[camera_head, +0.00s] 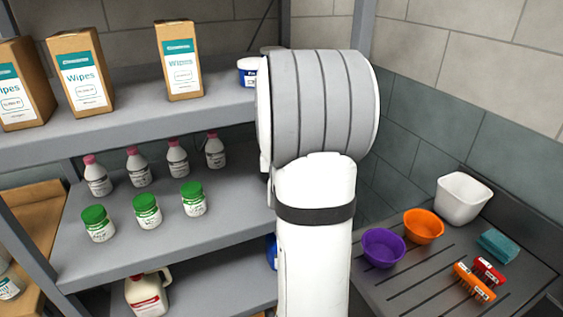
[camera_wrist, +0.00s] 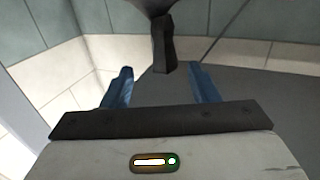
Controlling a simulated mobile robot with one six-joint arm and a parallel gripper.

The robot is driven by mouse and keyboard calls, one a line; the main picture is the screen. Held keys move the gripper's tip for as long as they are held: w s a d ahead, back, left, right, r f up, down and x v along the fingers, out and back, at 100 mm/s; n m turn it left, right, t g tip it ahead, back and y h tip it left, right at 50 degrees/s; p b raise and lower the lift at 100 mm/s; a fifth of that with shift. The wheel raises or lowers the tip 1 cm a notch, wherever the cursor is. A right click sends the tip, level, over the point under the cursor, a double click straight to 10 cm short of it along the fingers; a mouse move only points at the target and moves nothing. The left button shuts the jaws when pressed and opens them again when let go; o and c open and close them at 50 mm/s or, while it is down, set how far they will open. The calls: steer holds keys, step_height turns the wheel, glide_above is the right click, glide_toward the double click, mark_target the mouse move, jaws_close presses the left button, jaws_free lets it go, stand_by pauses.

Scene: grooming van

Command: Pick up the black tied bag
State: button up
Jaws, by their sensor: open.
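The black tied bag (camera_wrist: 163,38) shows in part at the top of the wrist view, with a dark, narrow neck-like part pointing toward my gripper. Its wider part is cut off by the top edge of the picture. My gripper (camera_wrist: 160,72) has two blue fingers, spread apart. The end of the narrow part lies in line with the space between the fingertips; I cannot tell how deep it reaches between them. The bag and my gripper do not show in the head view, where my white arm fills the middle.
Grey shelves (camera_head: 180,235) at left hold wipes boxes (camera_head: 83,80), pink-capped bottles (camera_head: 138,168) and green-lidded jars (camera_head: 147,210). On the slatted table (camera_head: 385,295) at right are a purple bowl (camera_head: 383,248), an orange bowl (camera_head: 424,226), a white tub (camera_head: 462,197) and brushes (camera_head: 474,282).

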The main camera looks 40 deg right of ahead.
steer(key=shift+p+x, duration=1.3)
steer(key=shift+x, duration=2.1)
steer(key=shift+w+a, duration=0.1)
steer(key=shift+a, duration=0.05)
steer(key=shift+c, duration=0.4)
jaws_close()
